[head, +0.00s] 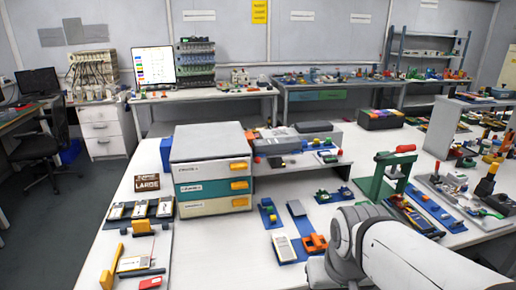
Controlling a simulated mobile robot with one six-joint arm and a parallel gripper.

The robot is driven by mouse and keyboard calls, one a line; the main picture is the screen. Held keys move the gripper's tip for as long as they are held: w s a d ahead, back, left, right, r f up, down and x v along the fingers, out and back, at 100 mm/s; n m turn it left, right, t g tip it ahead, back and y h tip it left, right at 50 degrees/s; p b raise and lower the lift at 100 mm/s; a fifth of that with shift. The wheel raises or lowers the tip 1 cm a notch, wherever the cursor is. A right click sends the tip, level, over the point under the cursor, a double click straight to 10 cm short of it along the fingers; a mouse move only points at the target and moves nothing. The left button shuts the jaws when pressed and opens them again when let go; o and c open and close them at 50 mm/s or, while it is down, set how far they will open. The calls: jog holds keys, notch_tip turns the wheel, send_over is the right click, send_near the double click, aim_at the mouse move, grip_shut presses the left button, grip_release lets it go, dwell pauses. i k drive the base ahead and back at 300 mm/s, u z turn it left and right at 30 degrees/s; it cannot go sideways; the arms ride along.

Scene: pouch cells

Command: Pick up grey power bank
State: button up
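A plain grey slab (296,208), which looks like the grey power bank, lies on a blue strip on the white bench, right of the drawer box. A pale flat device with a dark marking (283,246) lies on a blue mat just in front of it. I cannot tell for certain which of the two is the power bank. My white arm reaches in from the lower right, beside these items. My gripper is not visible, and nothing is seen to be held.
A drawer box (212,160) with orange handles stands on the left. An orange fixture (314,244) sits close right of the pale device, near my arm. A green press (385,178) with a red handle stands further right.

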aim_at(277, 146)
jog(key=u, duration=2.8)
jog(key=k, duration=1.45)
jog(key=z, duration=2)
jog(key=i, duration=1.05)
jog(key=z, duration=0.05)
